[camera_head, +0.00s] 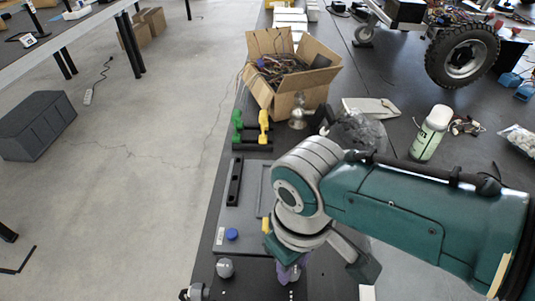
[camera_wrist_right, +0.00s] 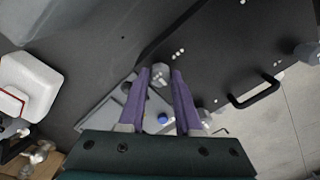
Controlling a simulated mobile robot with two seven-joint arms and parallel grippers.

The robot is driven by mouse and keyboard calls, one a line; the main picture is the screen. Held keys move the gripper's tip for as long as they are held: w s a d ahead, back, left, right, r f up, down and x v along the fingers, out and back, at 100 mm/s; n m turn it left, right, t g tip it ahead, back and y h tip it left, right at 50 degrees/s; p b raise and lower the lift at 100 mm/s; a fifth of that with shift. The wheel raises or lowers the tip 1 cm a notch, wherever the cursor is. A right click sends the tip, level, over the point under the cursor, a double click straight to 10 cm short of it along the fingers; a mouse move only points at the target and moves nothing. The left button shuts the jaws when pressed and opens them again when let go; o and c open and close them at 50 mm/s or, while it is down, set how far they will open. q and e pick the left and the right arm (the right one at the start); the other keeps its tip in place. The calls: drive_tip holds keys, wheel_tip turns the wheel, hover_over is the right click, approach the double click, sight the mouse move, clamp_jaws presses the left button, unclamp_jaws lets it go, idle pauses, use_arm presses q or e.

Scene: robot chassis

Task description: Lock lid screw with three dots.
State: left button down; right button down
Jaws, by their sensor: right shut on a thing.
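My right gripper (camera_head: 288,268) points down at the dark lid at the bottom of the head view. In the right wrist view its purple fingers (camera_wrist_right: 160,82) are shut on a grey round lid screw (camera_wrist_right: 159,74). White dots (camera_wrist_right: 178,52) lie on the dark lid (camera_wrist_right: 215,65) just beyond that screw; they look like three. Another grey screw (camera_wrist_right: 205,115) sits right of the fingers, and one more (camera_wrist_right: 306,52) is at the right edge. In the head view a grey screw (camera_head: 225,267) stands left of my gripper. My left gripper is not in view.
A black handle (camera_wrist_right: 256,91) rises from the lid. A blue cap (camera_head: 232,234) sits on a grey plate beside it. A cardboard box (camera_head: 310,88) of cables, green and yellow dumbbell-shaped parts (camera_head: 250,128) and a white-green bottle (camera_head: 430,134) stand farther back.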

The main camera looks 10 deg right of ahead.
idle(0.3)
drive_tip(key=c, duration=0.6)
unclamp_jaws()
wheel_tip(320, 180, up, 10)
drive_tip(key=p, duration=0.4)
